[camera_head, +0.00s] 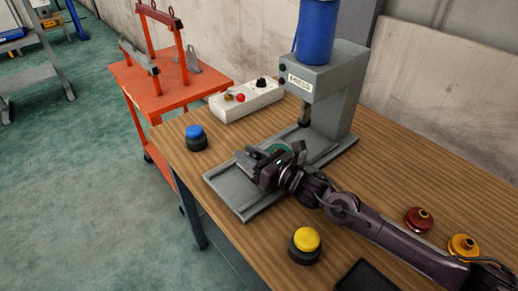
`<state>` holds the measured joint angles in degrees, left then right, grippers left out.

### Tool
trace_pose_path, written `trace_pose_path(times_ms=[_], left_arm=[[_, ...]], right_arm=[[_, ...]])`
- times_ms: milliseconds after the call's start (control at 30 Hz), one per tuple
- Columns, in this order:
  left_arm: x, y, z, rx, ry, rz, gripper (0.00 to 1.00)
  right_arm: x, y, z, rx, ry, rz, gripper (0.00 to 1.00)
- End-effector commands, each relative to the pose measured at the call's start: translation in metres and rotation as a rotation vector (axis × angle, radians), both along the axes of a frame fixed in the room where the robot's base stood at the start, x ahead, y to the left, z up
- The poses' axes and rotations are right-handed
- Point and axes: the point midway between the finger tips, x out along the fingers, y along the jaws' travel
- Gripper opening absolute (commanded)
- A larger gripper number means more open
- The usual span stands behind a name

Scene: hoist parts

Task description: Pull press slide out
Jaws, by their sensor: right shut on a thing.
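The press (325,85) stands at the back of the wooden table, a grey body with a blue cylinder (315,30) on top. Its grey slide tray (230,187) extends forward and left from under the press head, over the table top. My right gripper (262,168) is over the slide and shut on a part of it; my gripper hides the exact gripped spot. A round green piece (279,149) shows just behind the gripper. My left gripper is not in view.
A blue button (196,138) and a yellow button (305,245) flank the slide. A white control box (246,100) is behind it. Red (418,220) and yellow (463,246) knobbed parts lie at right. An orange cart (165,85) stands beyond the table's left edge.

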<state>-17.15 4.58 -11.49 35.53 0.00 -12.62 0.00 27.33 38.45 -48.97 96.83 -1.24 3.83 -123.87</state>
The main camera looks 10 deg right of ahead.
Motion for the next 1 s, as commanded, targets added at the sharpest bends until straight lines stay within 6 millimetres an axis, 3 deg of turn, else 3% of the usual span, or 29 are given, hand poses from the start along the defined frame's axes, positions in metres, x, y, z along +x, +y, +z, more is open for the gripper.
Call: trace_pose_path(times_ms=[200,233,367,733,1000], left_arm=[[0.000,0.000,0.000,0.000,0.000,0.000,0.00],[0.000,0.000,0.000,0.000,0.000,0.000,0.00],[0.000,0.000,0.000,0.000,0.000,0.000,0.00],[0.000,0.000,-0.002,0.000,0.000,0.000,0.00],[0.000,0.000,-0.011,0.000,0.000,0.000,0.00]], right_arm=[[0.001,-0.001,0.000,0.000,0.001,-0.004,0.00],[0.001,-0.001,0.000,0.001,0.001,-0.004,0.31],[0.001,-0.002,0.000,0.000,0.000,-0.004,0.48],[-0.003,-0.007,-0.002,-0.002,0.001,-0.005,0.50],[-0.034,-0.038,-0.003,-0.004,0.001,-0.004,0.50]])
